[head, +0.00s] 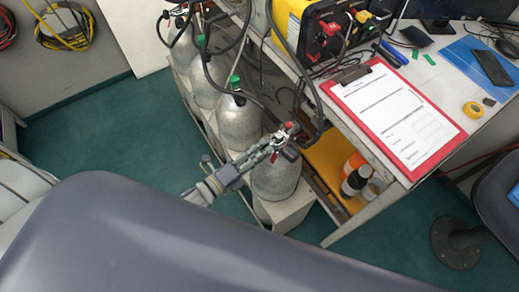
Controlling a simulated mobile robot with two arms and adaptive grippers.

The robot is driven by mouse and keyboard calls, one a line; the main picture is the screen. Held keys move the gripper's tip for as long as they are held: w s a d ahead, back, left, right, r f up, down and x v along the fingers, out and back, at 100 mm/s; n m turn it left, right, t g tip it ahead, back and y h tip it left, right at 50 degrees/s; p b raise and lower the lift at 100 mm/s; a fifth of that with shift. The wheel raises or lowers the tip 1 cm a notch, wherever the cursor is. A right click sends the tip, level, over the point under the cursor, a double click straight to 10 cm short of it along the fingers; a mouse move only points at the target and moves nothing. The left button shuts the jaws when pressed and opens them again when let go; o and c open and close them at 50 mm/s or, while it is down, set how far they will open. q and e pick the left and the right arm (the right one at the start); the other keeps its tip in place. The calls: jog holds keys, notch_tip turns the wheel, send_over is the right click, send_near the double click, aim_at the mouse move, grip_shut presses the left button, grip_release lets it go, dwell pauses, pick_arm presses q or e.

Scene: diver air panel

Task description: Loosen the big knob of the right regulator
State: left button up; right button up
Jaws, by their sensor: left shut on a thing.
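My left gripper (281,143) reaches in from the left over the nearest grey gas cylinder (277,180). Its fingers are closed around a small part at the top of that cylinder, which looks like the big knob of the right regulator. The fingers hide most of the knob and the regulator body. Small red and dark parts show beside the fingertips. Too little shows to tell how far the knob is turned. My right gripper is not in view.
More grey cylinders (239,122) with green tops and black hoses stand in a row behind. A desk with a red clipboard (395,114) and a yellow panel box (292,18) is close on the right. Bottles (355,180) stand on a shelf below. Green floor is free at left.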

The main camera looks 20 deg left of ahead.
pick_arm(q)
jog(key=m, duration=3.4)
jog(key=shift+s+d+f, duration=0.15)
jog(key=shift+s+d, duration=0.1)
jog(key=shift+d, duration=0.1)
dwell(0.5)
jog(key=o, duration=1)
jog(key=shift+o, duration=0.2)
